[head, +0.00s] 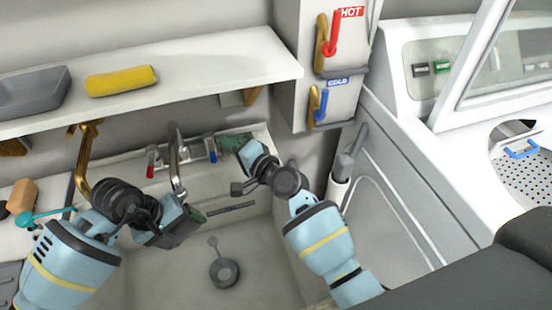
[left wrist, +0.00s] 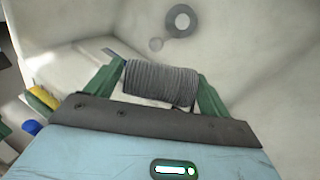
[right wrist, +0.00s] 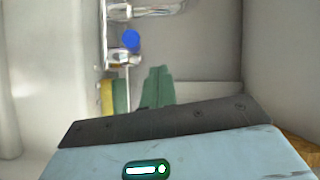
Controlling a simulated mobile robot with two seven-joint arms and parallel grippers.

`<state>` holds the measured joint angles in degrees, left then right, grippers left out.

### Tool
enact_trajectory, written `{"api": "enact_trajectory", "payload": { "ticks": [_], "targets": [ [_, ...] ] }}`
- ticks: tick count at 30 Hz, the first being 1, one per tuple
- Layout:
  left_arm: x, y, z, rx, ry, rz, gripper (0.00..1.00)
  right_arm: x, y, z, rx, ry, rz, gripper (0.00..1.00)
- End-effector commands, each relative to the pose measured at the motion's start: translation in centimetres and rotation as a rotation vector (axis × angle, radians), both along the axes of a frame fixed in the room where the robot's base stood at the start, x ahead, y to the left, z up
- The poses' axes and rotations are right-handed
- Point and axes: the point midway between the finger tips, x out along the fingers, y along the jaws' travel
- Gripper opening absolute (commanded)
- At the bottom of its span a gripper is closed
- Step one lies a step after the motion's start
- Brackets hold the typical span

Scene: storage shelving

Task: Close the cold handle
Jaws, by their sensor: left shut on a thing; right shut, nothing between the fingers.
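The sink faucet has a blue cold handle (head: 212,156) on its right and a red handle (head: 150,166) on its left. The blue handle also shows in the right wrist view (right wrist: 131,40), just beyond my right fingertips. My right gripper (head: 232,142) is shut and empty, close to the right of the blue handle; its green fingers show together in the right wrist view (right wrist: 155,88). I see a gap between them and the handle there. My left gripper (head: 198,215), low over the sink, is shut on a ridged grey cylinder (left wrist: 160,83).
A chrome spout (head: 175,165) stands between the handles. A shelf (head: 225,62) with a yellow roll (head: 121,81) and grey tray (head: 35,92) overhangs on the left. A wall box carries a red HOT lever (head: 331,35) and blue COLD lever (head: 321,104). The basin around the drain (head: 223,271) is open.

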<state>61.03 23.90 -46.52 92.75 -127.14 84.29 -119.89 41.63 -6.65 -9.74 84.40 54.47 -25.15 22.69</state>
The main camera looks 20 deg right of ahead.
Motion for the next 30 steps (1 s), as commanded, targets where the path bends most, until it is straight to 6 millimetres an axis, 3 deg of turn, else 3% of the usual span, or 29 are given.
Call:
{"api": "enact_trajectory", "payload": {
  "ticks": [6,14,30],
  "targets": [
    [0.0,0.0,0.0,0.000,0.000,0.000,0.55,0.0,-0.1,-3.1,-0.001,0.004,-0.001,0.00],
    [0.0,0.0,0.0,0.000,0.000,0.000,0.55,1.7,-4.5,-1.9,-0.002,-0.002,-0.002,0.00],
    [0.0,0.0,0.0,0.000,0.000,0.000,0.55,-5.5,-9.1,-1.6,-0.003,0.001,0.000,0.00]
  ]
}}
